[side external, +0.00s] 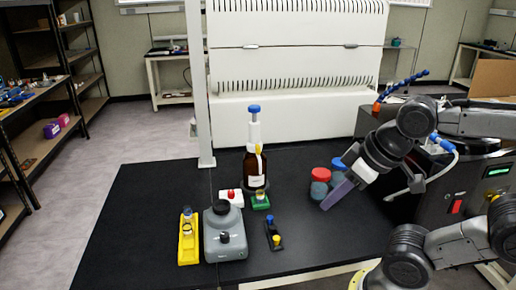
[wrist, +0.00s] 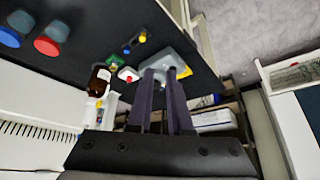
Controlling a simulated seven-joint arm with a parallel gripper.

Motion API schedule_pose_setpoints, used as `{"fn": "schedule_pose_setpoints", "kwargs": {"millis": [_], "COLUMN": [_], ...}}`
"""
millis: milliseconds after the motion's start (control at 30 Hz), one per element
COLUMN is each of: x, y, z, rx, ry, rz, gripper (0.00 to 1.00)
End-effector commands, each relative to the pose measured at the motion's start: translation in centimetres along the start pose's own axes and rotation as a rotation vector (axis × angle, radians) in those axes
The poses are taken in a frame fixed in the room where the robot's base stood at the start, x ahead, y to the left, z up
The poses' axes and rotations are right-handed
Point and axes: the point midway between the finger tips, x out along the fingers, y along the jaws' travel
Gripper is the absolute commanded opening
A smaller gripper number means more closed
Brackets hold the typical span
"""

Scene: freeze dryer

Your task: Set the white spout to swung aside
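A brown bottle (side external: 255,170) with a white pump head (side external: 254,132) and blue top knob (side external: 254,108) stands upright on the black table. A narrow white part with a yellow end (side external: 259,149) hangs at the pump's front and looks like the spout; its exact angle is hard to tell.
A grey jug (side external: 224,243), yellow tray (side external: 189,244), green-based item (side external: 260,203) and small dark holder (side external: 273,236) stand in front. The table's left side is clear.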

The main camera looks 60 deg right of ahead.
Motion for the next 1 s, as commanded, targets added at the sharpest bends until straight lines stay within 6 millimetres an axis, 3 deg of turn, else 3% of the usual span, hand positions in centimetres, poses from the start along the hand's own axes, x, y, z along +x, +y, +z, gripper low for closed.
{"fn": "schedule_pose_setpoints", "kwargs": {"millis": [67, 133, 167, 333, 533, 667, 800, 1000], "x": [-0.2, -1.4, -1.8, -3.8, -3.8, -2.2, 0.8, 5.7], "y": [0.1, 0.3, 0.5, 1.9, 4.8, 7.5, 10.8, 14.8], "z": [-0.1, -1.6, -2.5, -8.7, -16.8, -21.8, -26.0, -28.6], "rx": [0.04, 0.093, 0.114, 0.257, 0.429, 0.534, 0.621, 0.673], "ry": [-0.002, 0.032, 0.041, 0.065, 0.065, 0.052, 0.026, -0.032], "rz": [0.004, 0.014, 0.019, 0.068, 0.145, 0.202, 0.261, 0.317], "gripper": [0.34, 0.47, 0.47, 0.47, 0.47, 0.47, 0.47, 0.47]}}
